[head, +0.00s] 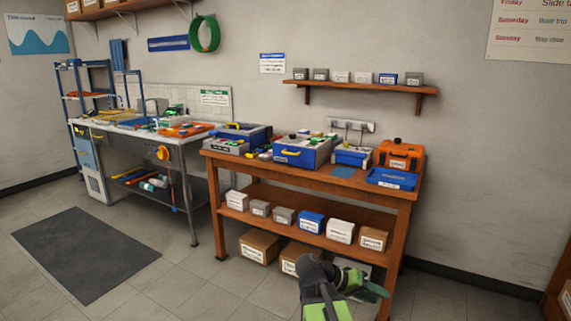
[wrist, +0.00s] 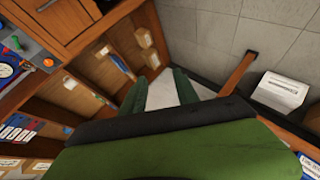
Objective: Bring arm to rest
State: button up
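My arm (head: 318,285), black and bright green, rises from the bottom edge of the head view, right of centre. My gripper (head: 372,289) shows at its end as dark green fingers, in front of the wooden workbench's lower right part. In the wrist view the two green fingers of my gripper (wrist: 160,88) stand apart, with a pale surface showing between them. I see nothing held. A wide green and black part of my arm hides the lower middle of the wrist view.
The wooden workbench (head: 288,178) carries blue bins and an orange case (head: 399,155), with boxes on its lower shelf. A metal sink bench (head: 188,150) stands left. A dark mat (head: 85,253) lies on the floor. Open floor is at lower left.

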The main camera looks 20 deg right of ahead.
jog(key=w+a+f+n+t+y, duration=0.1)
jog(key=a+f+n+y, duration=0.35)
jog(key=a, duration=0.95)
jog(key=w+a+f+n+t+y, duration=0.2)
jog(key=a+f+y, duration=0.45)
jog(key=a, duration=0.75)
notch_tip(320, 180, up, 25)
jog(key=a+n+p, duration=0.1)
jog(key=p, duration=2.4)
jog(key=shift+a, duration=0.2)
jog(key=shift+f, duration=0.15)
